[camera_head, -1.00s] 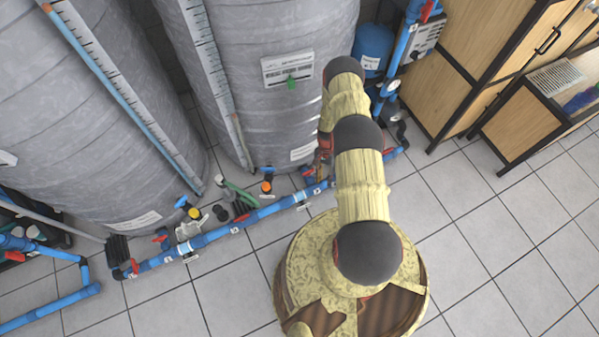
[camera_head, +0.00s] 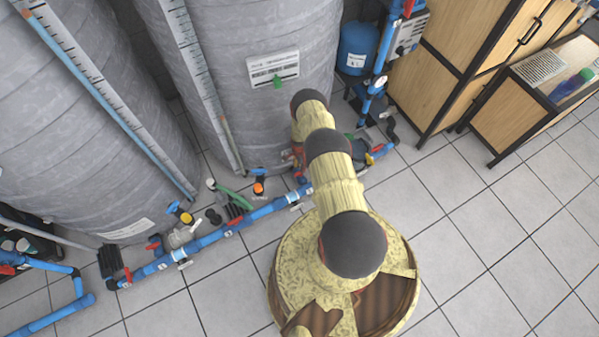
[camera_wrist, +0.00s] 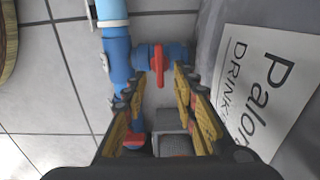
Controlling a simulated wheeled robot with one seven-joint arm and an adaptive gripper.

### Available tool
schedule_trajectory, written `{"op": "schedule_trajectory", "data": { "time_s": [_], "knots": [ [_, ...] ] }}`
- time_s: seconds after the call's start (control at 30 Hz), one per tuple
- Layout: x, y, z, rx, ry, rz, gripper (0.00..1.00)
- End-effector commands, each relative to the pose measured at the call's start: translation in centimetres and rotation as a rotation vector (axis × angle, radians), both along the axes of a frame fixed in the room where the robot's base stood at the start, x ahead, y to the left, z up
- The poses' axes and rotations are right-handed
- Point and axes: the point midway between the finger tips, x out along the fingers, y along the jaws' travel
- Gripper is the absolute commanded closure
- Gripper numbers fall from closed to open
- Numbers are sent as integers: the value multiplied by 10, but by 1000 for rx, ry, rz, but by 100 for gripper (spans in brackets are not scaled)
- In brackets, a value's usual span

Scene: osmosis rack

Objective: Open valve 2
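In the wrist view my gripper (camera_wrist: 157,78) is open, with its yellow-padded fingers spread. A red valve handle (camera_wrist: 159,64) on a blue pipe fitting shows between and just beyond the fingertips; I cannot tell whether they touch it. A second red handle (camera_wrist: 133,139) shows lower down, by the left finger. No valve number is legible, so I cannot tell which one is valve 2. In the head view my arm reaches over the blue pipe (camera_head: 210,238) to the foot of the right tank, and the gripper is mostly hidden behind it.
Two large grey tanks (camera_head: 245,120) stand behind the pipe. Other red handles (camera_head: 153,246) sit along it. A lettered white sign (camera_wrist: 270,85) is close to the right finger. A blue vessel (camera_head: 357,48) and wooden cabinets (camera_head: 440,75) stand right. Tiled floor (camera_head: 480,240) is clear at right.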

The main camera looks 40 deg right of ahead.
Motion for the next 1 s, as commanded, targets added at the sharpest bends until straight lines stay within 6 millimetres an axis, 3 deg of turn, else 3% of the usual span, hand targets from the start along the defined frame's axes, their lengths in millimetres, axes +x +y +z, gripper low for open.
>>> {"op": "schedule_trajectory", "data": {
  "time_s": [0.1, 0.3, 0.7, 1.0],
  "knots": [
    [-1, 0, -24, 0, 1, 1, 72],
    [0, 0, -46, 0, 1, 2, 72],
    [0, 0, -52, 0, 1, 2, 72],
    [0, 0, -52, 0, 1, 3, 89]
  ]
}}
